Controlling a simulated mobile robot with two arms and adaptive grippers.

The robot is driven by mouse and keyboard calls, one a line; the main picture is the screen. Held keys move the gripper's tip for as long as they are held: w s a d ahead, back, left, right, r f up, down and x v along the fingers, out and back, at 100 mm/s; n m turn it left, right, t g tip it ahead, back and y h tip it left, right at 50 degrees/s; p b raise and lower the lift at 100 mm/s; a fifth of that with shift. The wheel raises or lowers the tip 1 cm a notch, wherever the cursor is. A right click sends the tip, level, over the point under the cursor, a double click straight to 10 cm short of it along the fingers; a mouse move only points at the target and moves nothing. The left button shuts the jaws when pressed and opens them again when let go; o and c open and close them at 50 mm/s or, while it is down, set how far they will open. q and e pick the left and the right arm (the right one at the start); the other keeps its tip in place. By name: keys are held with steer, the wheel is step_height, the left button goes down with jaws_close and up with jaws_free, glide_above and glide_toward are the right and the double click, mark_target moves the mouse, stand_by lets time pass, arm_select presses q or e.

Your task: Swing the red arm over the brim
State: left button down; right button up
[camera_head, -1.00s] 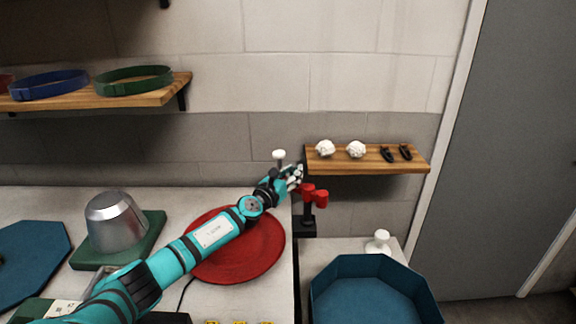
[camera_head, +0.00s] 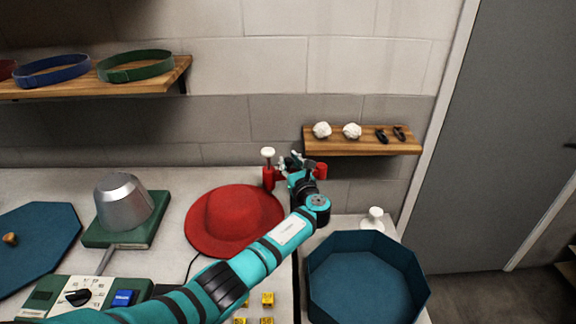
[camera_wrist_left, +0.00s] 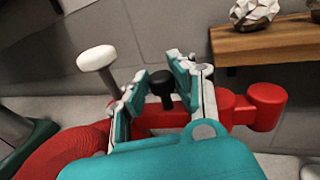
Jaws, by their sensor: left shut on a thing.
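The red hat (camera_head: 232,218) lies brim-down on the worktop; its brim also shows at the lower left of the left wrist view (camera_wrist_left: 62,160). The red arm (camera_head: 268,178) runs behind my gripper, with its free end by the brim's far right edge. A white-topped pin (camera_head: 267,153) stands on that end. Whether the end is fully above the brim is unclear. My right gripper is not in view.
A blue octagonal tray (camera_head: 367,245) stands at the right, below a small wooden shelf (camera_head: 362,147). A metal hat block (camera_head: 123,203) on a green base, a control panel (camera_head: 85,297) and yellow blocks (camera_head: 267,299) are on the worktop.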

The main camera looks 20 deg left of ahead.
arm_select(q)
steer(key=shift+s+d+f+n+g+y+b, duration=0.15)
steer(key=shift+d+n+g+y+b, duration=0.1)
steer(key=shift+n+g+y+b, duration=0.35)
steer(key=shift+s+d+n+g+y+b, duration=0.2)
steer(key=shift+n+g+y+b, duration=0.25)
steer(key=shift+g+b, duration=0.2)
steer(key=shift+g+y+b, duration=0.25)
steer(key=shift+y+b, duration=0.05)
steer(key=shift+y, duration=0.05)
steer(key=shift+d+n, duration=0.1)
steer(key=shift+n, duration=0.15)
steer(key=c, duration=1.1)
jaws_free()
steer(key=shift+s+d, duration=0.1)
steer(key=v, duration=1.1)
steer(key=shift+s+d, duration=0.2)
steer(key=shift+d, duration=0.15)
